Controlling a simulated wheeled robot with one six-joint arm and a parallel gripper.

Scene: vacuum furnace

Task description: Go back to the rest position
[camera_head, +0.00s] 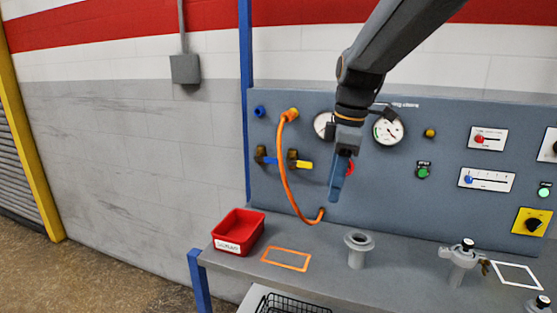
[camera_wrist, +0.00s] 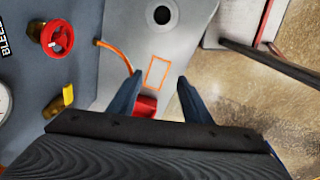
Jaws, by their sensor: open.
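My gripper (camera_head: 340,178) hangs from my arm in front of the grey panel, above the bench, with its fingers pointing down. In the wrist view my gripper (camera_wrist: 158,92) shows two blue fingers spread apart with nothing between them. Below it the bench (camera_wrist: 120,40) carries an orange rectangle outline (camera_wrist: 157,72). Part of the red bin (camera_wrist: 146,106) shows near the left finger. In the head view the gripper partly hides a red knob (camera_head: 350,168) on the panel.
The grey panel (camera_head: 450,120) holds gauges, valves and an orange hose (camera_head: 284,175). On the bench stand a red bin (camera_head: 238,231), a grey flanged port (camera_head: 358,249) and a grey valve fitting (camera_head: 461,262). A white outline (camera_head: 516,274) lies right. Floor (camera_head: 120,270) is clear at left.

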